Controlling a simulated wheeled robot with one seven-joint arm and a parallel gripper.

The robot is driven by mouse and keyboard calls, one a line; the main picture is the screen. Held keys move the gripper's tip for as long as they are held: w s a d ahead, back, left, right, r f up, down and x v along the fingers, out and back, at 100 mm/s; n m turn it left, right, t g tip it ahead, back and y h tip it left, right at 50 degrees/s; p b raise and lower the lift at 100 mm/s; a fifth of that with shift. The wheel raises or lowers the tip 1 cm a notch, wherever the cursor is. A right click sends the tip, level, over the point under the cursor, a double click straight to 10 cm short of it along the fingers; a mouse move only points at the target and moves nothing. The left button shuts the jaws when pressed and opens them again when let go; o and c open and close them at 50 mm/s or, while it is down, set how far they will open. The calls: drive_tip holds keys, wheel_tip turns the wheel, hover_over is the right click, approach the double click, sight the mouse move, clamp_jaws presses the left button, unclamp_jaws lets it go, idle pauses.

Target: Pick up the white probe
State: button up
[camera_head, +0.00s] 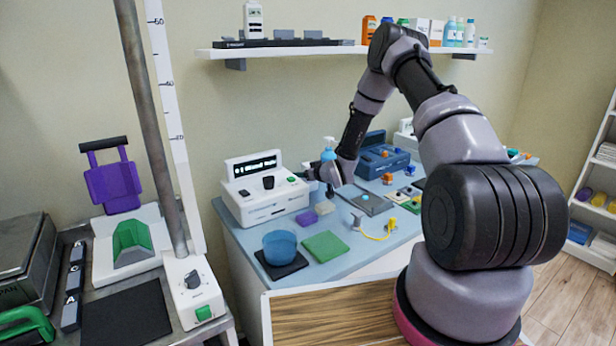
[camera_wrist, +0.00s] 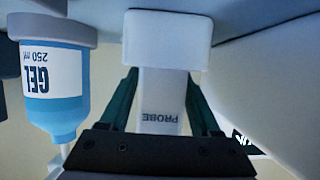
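The white probe (camera_wrist: 163,98), marked PROBE and upside down in the wrist view, stands between the two dark teal fingers of my gripper (camera_wrist: 162,100). A finger lies close along each side of its handle. Whether both fingers press on it I cannot tell. Its far end meets a wider white block (camera_wrist: 167,38), which looks like a holder. In the head view my gripper (camera_head: 328,174) is low over the blue-topped table, just right of the white device (camera_head: 265,188). The probe is not clear there.
A blue gel bottle (camera_wrist: 52,88) stands close beside my gripper in the wrist view. On the table (camera_head: 353,252) are a blue bowl (camera_head: 280,246), a green pad (camera_head: 325,246), a yellow cable (camera_head: 380,234) and a blue case (camera_head: 383,160). A shelf (camera_head: 300,49) hangs above.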

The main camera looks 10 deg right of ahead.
clamp_jaws()
drive_tip(key=shift+r, duration=0.15)
